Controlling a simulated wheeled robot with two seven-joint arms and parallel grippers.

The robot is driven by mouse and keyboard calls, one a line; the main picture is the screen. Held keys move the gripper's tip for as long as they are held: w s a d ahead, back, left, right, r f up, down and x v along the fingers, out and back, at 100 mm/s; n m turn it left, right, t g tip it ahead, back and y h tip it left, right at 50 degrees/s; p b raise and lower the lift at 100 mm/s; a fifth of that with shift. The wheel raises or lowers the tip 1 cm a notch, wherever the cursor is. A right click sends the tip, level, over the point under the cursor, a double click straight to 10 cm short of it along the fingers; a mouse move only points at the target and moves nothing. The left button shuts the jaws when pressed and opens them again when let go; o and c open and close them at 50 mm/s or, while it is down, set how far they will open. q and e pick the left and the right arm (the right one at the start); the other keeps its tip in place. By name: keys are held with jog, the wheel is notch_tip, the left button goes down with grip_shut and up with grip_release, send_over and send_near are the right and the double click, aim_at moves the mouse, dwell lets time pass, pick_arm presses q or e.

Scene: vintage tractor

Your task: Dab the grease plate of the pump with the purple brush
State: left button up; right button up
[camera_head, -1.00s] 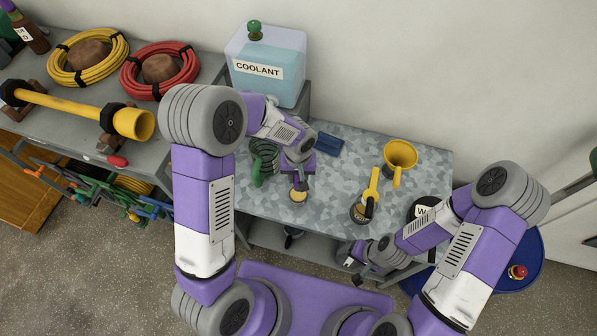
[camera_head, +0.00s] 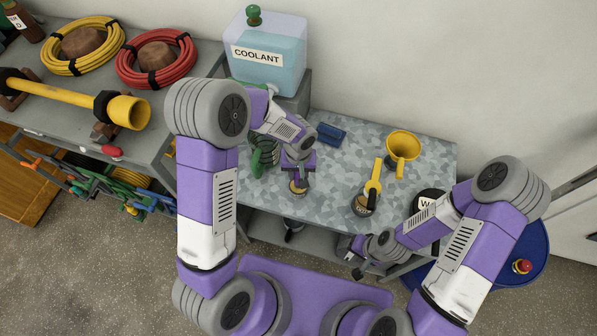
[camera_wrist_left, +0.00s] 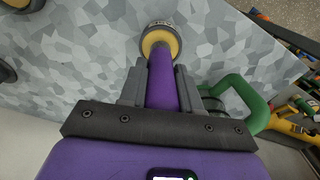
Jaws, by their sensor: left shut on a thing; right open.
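My left gripper (camera_head: 299,176) points down over the bench and is shut on the purple brush (camera_wrist_left: 162,80). The brush's purple handle lies between the fingers in the left wrist view. Its lower end meets a small round tin (camera_wrist_left: 160,38) with a tan top and a dark rim; I cannot tell whether it stands in the tin or touches it. That tin also shows in the head view (camera_head: 299,187). A dark coil with a green handle, perhaps the pump (camera_head: 259,163), stands left of the gripper; its grease plate cannot be made out. My right gripper (camera_head: 362,273) is open and low before the bench.
A yellow funnel (camera_head: 403,146), a labelled tin (camera_head: 362,205) with a yellow-handled tool and a blue block (camera_head: 331,134) are on the bench. A coolant tank (camera_head: 265,50) stands behind. A blue drum (camera_head: 533,260) is at the right.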

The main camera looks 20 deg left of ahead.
pick_arm(q)
jog(key=shift+s+f+b, duration=0.1)
jog(key=shift+f+b, duration=0.5)
jog(key=shift+b, duration=0.15)
dwell(1.8)
jog(key=shift+r, duration=0.15)
jog(key=shift+r+p, duration=2.35)
jog(key=shift+r, duration=1.15)
jog(key=shift+f, duration=0.1)
